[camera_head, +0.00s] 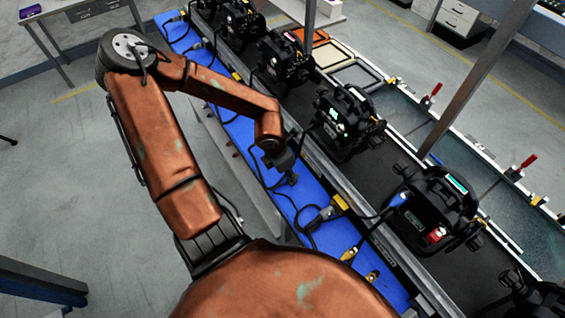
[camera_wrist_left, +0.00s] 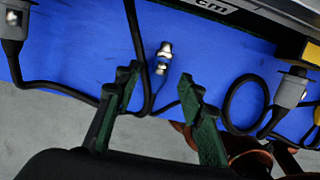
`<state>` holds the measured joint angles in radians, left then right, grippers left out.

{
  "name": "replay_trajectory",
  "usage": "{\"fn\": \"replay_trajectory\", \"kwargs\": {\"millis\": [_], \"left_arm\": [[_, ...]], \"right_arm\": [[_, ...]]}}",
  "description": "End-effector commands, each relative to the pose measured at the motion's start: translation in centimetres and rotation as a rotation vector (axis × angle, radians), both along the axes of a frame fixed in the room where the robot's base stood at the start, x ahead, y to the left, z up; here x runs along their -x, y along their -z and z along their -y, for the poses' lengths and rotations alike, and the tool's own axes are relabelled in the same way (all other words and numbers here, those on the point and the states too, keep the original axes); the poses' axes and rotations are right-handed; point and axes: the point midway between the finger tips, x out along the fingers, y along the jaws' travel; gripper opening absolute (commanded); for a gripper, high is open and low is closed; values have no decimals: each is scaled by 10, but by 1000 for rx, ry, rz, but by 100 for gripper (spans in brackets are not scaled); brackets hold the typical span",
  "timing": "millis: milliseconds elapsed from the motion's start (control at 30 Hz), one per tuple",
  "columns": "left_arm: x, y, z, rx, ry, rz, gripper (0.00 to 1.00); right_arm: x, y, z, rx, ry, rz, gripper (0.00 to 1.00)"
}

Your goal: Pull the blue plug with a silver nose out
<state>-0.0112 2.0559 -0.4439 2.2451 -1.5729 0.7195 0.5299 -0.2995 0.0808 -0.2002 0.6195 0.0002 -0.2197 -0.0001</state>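A blue plug (camera_head: 400,199) with a dark cable sits at the side of a black lamp housing (camera_head: 437,205) at the right of the head view; its nose is hidden there. My left gripper (camera_head: 288,176) points down over the blue strip, left of that plug and well apart from it. In the left wrist view my left gripper (camera_wrist_left: 158,82) has its two fingers spread, with nothing between them. A small silver connector piece (camera_wrist_left: 163,57) shows just beyond the fingertips against the blue strip; its body colour is hard to tell. My right gripper is not in view.
The blue strip (camera_head: 310,212) carries loose black cables, grey plugs (camera_wrist_left: 292,92) and yellow-tipped plugs (camera_head: 350,253). A red plug (camera_head: 436,235) sits on the same housing. Several black lamps stand along the dark conveyor (camera_head: 385,165). A grey post (camera_head: 470,85) rises behind.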

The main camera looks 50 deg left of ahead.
Motion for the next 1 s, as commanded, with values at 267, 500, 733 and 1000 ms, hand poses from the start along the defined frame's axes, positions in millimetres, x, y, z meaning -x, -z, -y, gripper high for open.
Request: {"fn": "replay_trajectory", "kwargs": {"millis": [267, 500, 733, 1000], "left_arm": [[8, -35, -2, -6, -2, 0, 37], [15, -70, -1, -3, -2, 3, 37], [19, -88, -2, -2, -1, 1, 37], [21, -92, -1, 0, -1, 0, 37]], "right_arm": [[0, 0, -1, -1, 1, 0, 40], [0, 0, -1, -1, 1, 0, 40], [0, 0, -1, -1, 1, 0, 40], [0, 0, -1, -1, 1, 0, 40]]}}
